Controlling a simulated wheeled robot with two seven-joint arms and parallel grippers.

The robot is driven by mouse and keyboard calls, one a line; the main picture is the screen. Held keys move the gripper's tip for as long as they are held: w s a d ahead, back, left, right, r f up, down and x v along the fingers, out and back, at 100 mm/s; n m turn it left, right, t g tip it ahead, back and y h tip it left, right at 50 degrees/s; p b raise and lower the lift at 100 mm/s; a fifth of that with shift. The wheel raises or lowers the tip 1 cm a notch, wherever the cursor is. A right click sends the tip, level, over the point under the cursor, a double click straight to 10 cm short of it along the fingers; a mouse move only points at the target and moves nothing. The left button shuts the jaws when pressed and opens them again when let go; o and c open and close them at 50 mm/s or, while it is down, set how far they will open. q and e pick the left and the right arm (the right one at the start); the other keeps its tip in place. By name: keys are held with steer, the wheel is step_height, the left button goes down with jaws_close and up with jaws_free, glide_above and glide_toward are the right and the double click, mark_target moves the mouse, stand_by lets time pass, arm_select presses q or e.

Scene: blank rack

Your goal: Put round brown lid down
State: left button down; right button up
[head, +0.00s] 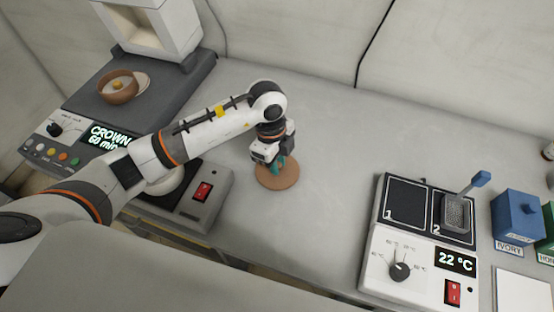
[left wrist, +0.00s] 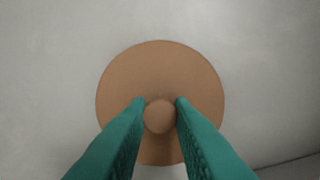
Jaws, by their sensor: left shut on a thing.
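The round brown lid (head: 278,178) is at the middle of the counter in the head view, under my left gripper (head: 277,166). In the left wrist view the lid (left wrist: 160,70) is a flat brown disc with a small round knob (left wrist: 159,116) at its centre. The green fingers of my left gripper (left wrist: 160,112) are shut on the knob, one on each side. The lid looks level and at or very close to the counter top; I cannot tell whether it touches. My right gripper is not in view.
A grey device with a red switch (head: 202,191) stands just left of the lid. A brown bowl (head: 118,87) sits on a machine at the back left. A two-plate heater (head: 415,275) stands at the right, near a blue box (head: 517,216). The counter (head: 330,150) around the lid is clear.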

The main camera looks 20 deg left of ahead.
arm_select(q)
steer(key=shift+f, duration=0.15)
steer(key=c, duration=1.3)
jaws_free()
steer(key=r, duration=0.4)
steer(key=a+r, duration=0.1)
steer(key=r, duration=0.7)
steer(key=shift+w+a+r+b, duration=0.15)
steer(key=shift+a+b, duration=0.05)
steer(key=shift+b, duration=0.2)
